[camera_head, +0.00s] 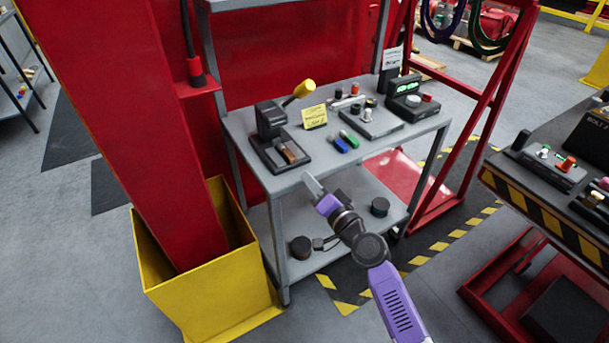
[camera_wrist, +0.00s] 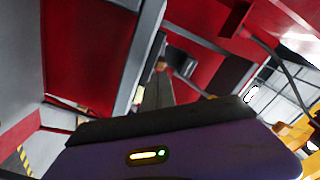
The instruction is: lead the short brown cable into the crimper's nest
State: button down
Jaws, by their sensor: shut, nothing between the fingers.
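The crimper (camera_head: 270,122) stands at the left end of the grey bench (camera_head: 322,168). It is dark, with a lever ending in a yellow grip (camera_head: 304,88). A short brown piece (camera_head: 290,156), which looks like the brown cable, lies at the front of the crimper's base. I cannot tell whether it is in the nest. My gripper (camera_head: 310,183) is shut and empty at the bench's front edge, a little in front of the brown piece and apart from it. The wrist view shows the closed fingers (camera_wrist: 158,92) and a small orange-brown spot beyond them, too small to identify.
Blue (camera_head: 339,145) and green (camera_head: 349,138) pieces lie right of the crimper, near a yellow note (camera_head: 314,117). A dark button box (camera_head: 370,121) and a device with a green display (camera_head: 408,103) stand farther right. A red column (camera_head: 130,110) rises at left.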

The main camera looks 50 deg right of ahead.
jog(key=v, duration=0.4)
jog(key=shift+s+a+b, duration=0.1)
jog(key=shift+s+b, duration=0.2)
jog(key=shift+b, duration=0.05)
jog(key=shift+r, duration=0.1)
jog(key=m+p, duration=0.7)
jog(key=m, duration=1.1)
send_near(294, 161)
jog(key=shift+x, duration=3.45)
jog(key=shift+w, duration=0.15)
